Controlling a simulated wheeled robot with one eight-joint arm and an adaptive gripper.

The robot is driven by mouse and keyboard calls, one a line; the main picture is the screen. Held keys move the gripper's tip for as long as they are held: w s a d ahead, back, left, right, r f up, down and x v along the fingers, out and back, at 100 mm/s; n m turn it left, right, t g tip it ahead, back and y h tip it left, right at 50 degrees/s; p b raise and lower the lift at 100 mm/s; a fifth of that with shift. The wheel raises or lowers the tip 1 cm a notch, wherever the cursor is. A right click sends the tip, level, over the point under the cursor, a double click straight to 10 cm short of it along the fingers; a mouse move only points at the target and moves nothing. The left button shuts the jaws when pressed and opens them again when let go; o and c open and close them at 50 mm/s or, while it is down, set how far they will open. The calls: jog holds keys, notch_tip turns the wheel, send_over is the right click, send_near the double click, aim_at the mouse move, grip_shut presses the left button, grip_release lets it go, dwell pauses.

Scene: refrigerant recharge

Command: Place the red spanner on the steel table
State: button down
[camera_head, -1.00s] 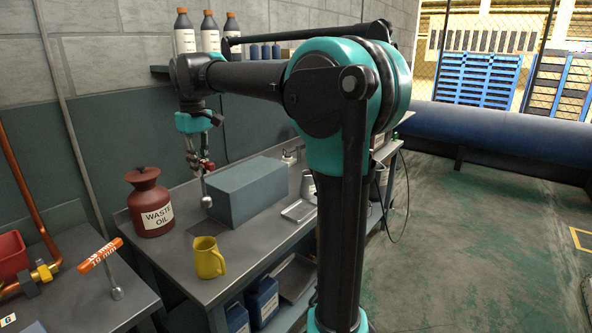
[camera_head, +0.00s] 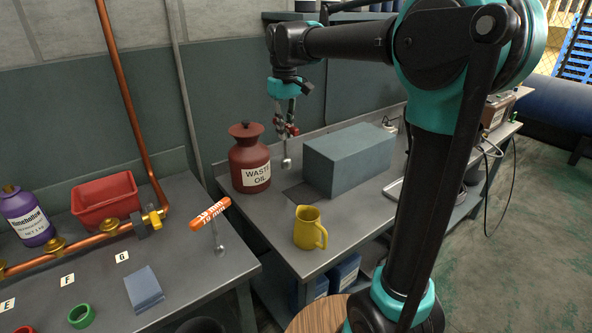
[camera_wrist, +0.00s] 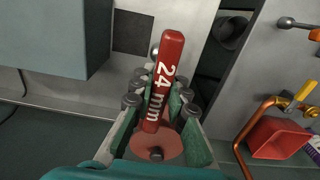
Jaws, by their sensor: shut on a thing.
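My gripper (camera_head: 284,122) is shut on the red spanner, which hangs upright with its steel end (camera_head: 287,163) down. In the wrist view, the red spanner (camera_wrist: 163,80) shows a white "24 mm" label on its handle between my fingers (camera_wrist: 155,118). It hangs in the air over the back of the grey steel table (camera_head: 275,220), between the waste oil can and the grey box. A second grey metal-topped table (camera_head: 200,270) stands at the left, with an orange-handled spanner (camera_head: 211,213) on it.
A red-brown waste oil can (camera_head: 249,160) stands just left of my gripper. A grey box (camera_head: 350,158) is to the right. A yellow jug (camera_head: 309,228) stands near the front edge. The left table holds a red bin (camera_head: 104,200), copper piping and a blue-grey block (camera_head: 144,288).

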aim_at(287, 160)
notch_tip(287, 160, down, 15)
jog(key=shift+f, duration=0.15)
dwell(0.4)
jog(key=shift+f, duration=0.15)
jog(key=c, duration=1.5)
grip_release()
notch_tip(287, 160, up, 12)
jog(key=shift+r, duration=0.2)
